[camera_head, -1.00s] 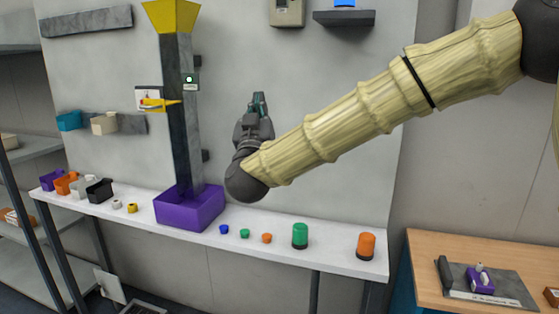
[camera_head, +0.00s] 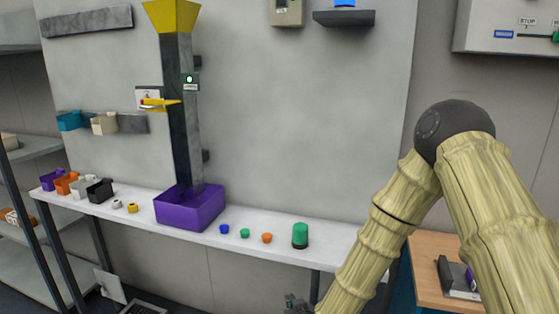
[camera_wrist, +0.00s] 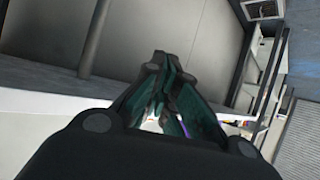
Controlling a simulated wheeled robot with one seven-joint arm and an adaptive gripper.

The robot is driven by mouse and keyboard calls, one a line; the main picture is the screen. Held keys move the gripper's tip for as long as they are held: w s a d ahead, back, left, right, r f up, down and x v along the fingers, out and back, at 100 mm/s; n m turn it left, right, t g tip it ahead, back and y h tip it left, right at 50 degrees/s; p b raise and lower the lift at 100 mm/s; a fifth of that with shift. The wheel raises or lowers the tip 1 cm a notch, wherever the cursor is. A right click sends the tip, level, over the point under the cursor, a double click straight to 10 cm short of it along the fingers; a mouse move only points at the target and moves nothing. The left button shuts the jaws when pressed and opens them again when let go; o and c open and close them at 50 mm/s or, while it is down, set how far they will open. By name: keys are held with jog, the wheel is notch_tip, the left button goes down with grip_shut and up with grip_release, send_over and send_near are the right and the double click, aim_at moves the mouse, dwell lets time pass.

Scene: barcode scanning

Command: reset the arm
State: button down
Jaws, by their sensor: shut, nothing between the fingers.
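My gripper (camera_wrist: 160,85) shows in the wrist view with its dark, green-padded fingers closed together and nothing between them. In the head view only a small part of my gripper (camera_head: 294,302) shows at the bottom edge, in front of and below the white shelf (camera_head: 200,243). My bamboo-patterned arm is folded at the right, its dark elbow raised and its forearm pointing down and left. The arm hides the right end of the shelf.
On the shelf stand a purple bin (camera_head: 190,210), a green cylinder (camera_head: 300,235), small blue (camera_head: 224,229), green (camera_head: 245,233) and orange (camera_head: 267,238) pieces, and several small boxes at left. A wooden table (camera_head: 425,270) is at right, partly behind my arm.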

jog(key=s+d+f+g, duration=0.3)
jog(key=s+d+f, duration=0.2)
jog(key=s+f, duration=0.55)
jog(key=s+d+f+m+g+h, duration=0.1)
jog(key=s+d+f+g, duration=0.2)
jog(key=s, duration=0.7)
jog(key=s+d+f+m+g+h, duration=0.1)
jog(key=s+d+f+g, duration=0.2)
jog(key=s+d+f, duration=0.3)
jog(key=s+d+f+m+g+h, duration=0.1)
jog(key=s+d+f+g, duration=0.2)
jog(key=s, duration=1)
jog(key=shift+s+d+f+m, duration=0.35)
jog(key=shift+d+f, duration=0.35)
jog(key=shift+d, duration=0.35)
